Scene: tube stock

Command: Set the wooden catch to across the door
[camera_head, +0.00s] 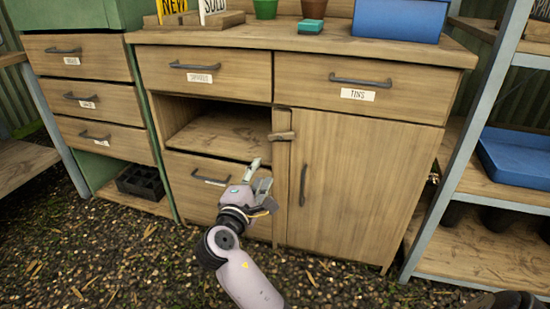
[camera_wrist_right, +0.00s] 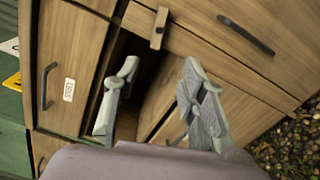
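The wooden catch (camera_head: 281,136) is a small block on the narrow post left of the door, near its top. It lies about level, its left end jutting past the post and its right end at the door's edge. It also shows in the right wrist view (camera_wrist_right: 159,28). The cabinet door (camera_head: 355,185) looks shut and has a dark upright handle (camera_head: 303,185). My right gripper (camera_head: 259,173) is below and left of the catch, in front of the cabinet. In the right wrist view its fingers (camera_wrist_right: 162,68) are apart and empty, clear of the catch. My left gripper is not in view.
An open cubby (camera_head: 220,133) is left of the catch. Closed drawers surround it, including one labelled TINS (camera_head: 350,85) above the door. A metal shelf rack (camera_head: 470,135) with a blue tray (camera_head: 515,157) stands at the right. A black crate (camera_head: 140,182) sits low at the left.

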